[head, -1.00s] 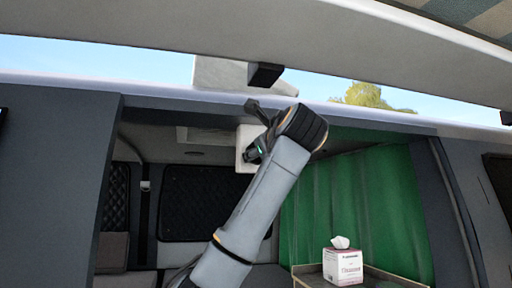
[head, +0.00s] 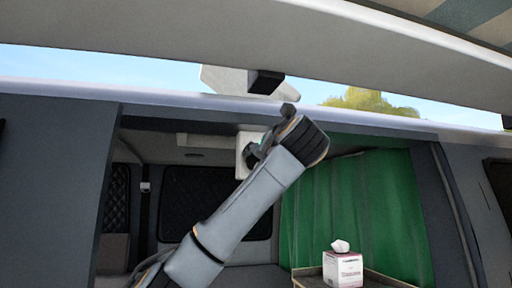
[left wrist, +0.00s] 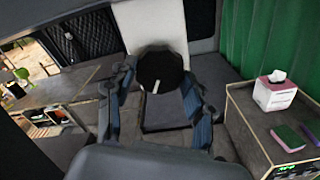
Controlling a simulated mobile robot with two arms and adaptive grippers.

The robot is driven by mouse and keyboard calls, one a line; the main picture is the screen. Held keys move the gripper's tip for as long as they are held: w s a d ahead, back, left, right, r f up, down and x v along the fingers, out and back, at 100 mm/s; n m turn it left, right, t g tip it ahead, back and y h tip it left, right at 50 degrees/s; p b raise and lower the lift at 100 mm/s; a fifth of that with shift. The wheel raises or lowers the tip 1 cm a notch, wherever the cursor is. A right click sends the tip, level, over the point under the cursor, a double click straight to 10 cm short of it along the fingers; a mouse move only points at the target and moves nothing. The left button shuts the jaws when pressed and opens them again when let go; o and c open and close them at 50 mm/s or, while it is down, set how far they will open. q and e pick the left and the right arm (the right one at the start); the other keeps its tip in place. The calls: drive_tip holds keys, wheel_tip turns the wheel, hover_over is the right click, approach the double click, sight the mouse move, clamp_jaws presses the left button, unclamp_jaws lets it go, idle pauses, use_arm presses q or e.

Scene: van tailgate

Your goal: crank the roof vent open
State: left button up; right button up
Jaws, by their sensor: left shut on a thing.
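In the left wrist view a dark round knob (left wrist: 160,72) with a white pointer line sits at the lower end of a pale panel (left wrist: 152,22). My left gripper (left wrist: 158,80) has one finger on each side of the knob and is shut on it. In the head view my left gripper (head: 268,138) is up under the van's roof edge, beside the white housing (head: 243,152); the knob is hidden there by my wrist. A pale plate with a black block (head: 265,82) shows above the roof edge; I cannot tell for sure whether it is the vent lid. My right gripper is out of view.
A tissue box (head: 342,268) stands on a side cabinet at the lower right, before a green curtain (head: 360,205). The raised tailgate (head: 200,30) crosses the top. The dark door pillar (head: 60,180) is at the left. Small boxes (left wrist: 294,138) lie on the cabinet.

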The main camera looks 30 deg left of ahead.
use_arm(q)
drive_tip(key=shift+s+r+m+p, duration=0.15)
drive_tip(key=shift+m+p, duration=0.95)
drive_tip(key=shift+m, duration=1.1)
drive_tip(key=shift+w+r+m+p, duration=0.15)
drive_tip(key=shift+m+p, duration=0.95)
drive_tip(key=shift+m, duration=1.1)
drive_tip(key=shift+s+a+m, duration=0.1)
drive_tip(key=shift+a+m, duration=0.05)
drive_tip(key=shift+m, duration=0.25)
drive_tip(key=o, duration=1.2)
drive_tip(key=shift+f, duration=0.1)
drive_tip(key=shift+f, duration=0.1)
